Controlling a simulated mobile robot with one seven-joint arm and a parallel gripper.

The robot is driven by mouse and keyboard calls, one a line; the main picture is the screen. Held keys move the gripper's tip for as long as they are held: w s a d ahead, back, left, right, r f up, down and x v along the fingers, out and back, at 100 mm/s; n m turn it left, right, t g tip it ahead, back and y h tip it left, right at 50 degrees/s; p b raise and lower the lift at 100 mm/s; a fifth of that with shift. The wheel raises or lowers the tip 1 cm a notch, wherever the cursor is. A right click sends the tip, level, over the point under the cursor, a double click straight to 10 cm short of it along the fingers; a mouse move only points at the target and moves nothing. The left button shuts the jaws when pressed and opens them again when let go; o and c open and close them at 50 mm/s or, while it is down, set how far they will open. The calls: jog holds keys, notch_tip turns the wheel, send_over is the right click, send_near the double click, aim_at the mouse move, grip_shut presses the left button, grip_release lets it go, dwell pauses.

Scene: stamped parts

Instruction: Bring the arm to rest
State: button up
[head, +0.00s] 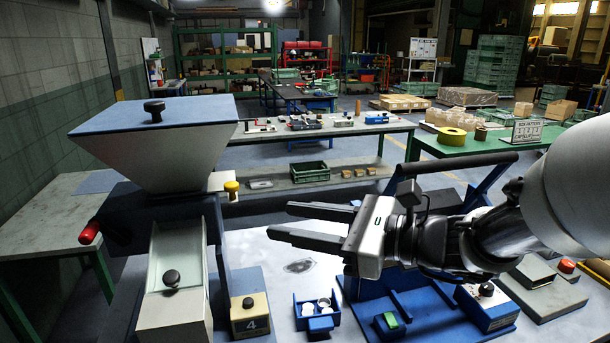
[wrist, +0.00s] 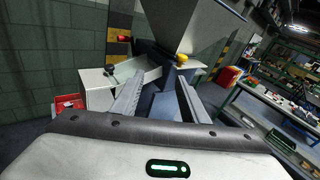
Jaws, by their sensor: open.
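My gripper (head: 295,222) is held level above the near table, pointing left. Its two dark fingers are apart with nothing between them. In the wrist view the fingers (wrist: 160,100) also stand apart and empty, facing the hopper machine. The hopper machine (head: 150,150), with a blue lid and black knob, stands to the left of the gripper. It also shows in the wrist view (wrist: 190,28). The fingertips look clear of it. My arm reaches in from the right.
On the table (head: 255,250) below are a blue tray (head: 317,323) with pale round parts, a box marked 4 (head: 250,316), a blue fixture (head: 425,310) with a green piece (head: 391,320), and a black-knobbed blue box (head: 487,306). A dark handle bar (head: 465,163) rises behind my gripper.

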jog(key=s+f+n+g+h+p, duration=0.2)
jog(key=s+n+g+h+p, duration=0.3)
jog(key=s+n, duration=0.65)
jog(key=s+d+r+n+t+h+p, duration=0.1)
jog(key=d+n+h, duration=0.4)
jog(key=d, duration=0.2)
jog(key=s+d+r+n+t+h+p, duration=0.1)
jog(key=d+r+n+t+h, duration=0.1)
jog(key=d+n+h, duration=0.3)
jog(key=d, duration=0.3)
jog(key=shift+r+t+p, duration=0.15)
jog(key=shift+t+p, duration=0.15)
jog(key=shift+d, duration=0.1)
dwell(0.5)
